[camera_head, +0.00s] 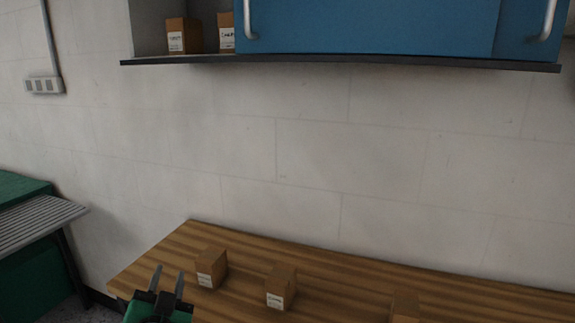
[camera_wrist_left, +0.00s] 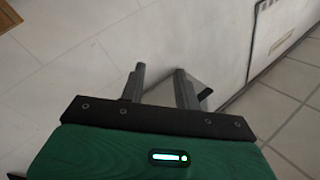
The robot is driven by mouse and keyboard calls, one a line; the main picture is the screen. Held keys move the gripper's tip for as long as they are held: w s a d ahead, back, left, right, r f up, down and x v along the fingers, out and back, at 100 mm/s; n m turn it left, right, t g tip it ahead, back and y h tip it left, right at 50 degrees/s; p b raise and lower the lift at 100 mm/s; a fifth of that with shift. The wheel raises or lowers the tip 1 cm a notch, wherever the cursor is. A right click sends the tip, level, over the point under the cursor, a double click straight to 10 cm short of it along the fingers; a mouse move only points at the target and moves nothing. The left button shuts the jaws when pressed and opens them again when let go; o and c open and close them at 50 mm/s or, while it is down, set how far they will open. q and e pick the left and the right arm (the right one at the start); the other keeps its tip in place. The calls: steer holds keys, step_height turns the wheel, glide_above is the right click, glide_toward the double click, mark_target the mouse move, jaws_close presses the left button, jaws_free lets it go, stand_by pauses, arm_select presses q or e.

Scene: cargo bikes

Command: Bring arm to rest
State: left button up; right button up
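My left gripper (camera_head: 168,280) shows at the bottom left of the head view, in front of the left end of the wooden table. Its two grey fingers stand apart with nothing between them. In the left wrist view the same gripper (camera_wrist_left: 160,82) shows its fingers apart and empty, with white wall and floor tiles beyond. My right gripper is in neither view.
The wooden table (camera_head: 240,247) bears small brown boxes (camera_head: 211,268), (camera_head: 281,287) and (camera_head: 404,307). A blue-doored wall cabinet (camera_head: 370,27) hangs above, with two boxes in its open left part. A green cabinet with a slatted grey top (camera_head: 40,223) stands at left.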

arm_select(q)
steer(key=s+a+f+n+g, duration=0.1)
steer(key=s+f+g, duration=0.4)
steer(key=f, duration=0.5)
steer(key=s+f+n+g, duration=0.1)
steer(key=s+f+g, duration=0.3)
steer(key=s+f, duration=0.5)
steer(key=s+d+f+g+h, duration=0.1)
steer(key=s+f+g, duration=0.2)
steer(key=s+f, duration=0.35)
steer(key=s+d+f+g+h, duration=0.15)
steer(key=s+f+g, duration=0.25)
steer(key=s, duration=0.6)
step_height(320, 180, down, 29)
steer(key=g, duration=0.1)
steer(key=s+a+f, duration=0.1)
steer(key=s+f, duration=0.8)
steer(key=f, duration=0.1)
steer(key=s+a+f+g, duration=0.1)
steer(key=s+a+f, duration=0.1)
steer(key=s+f, duration=0.8)
steer(key=shift+a+p, duration=0.3)
steer(key=shift+p, duration=0.05)
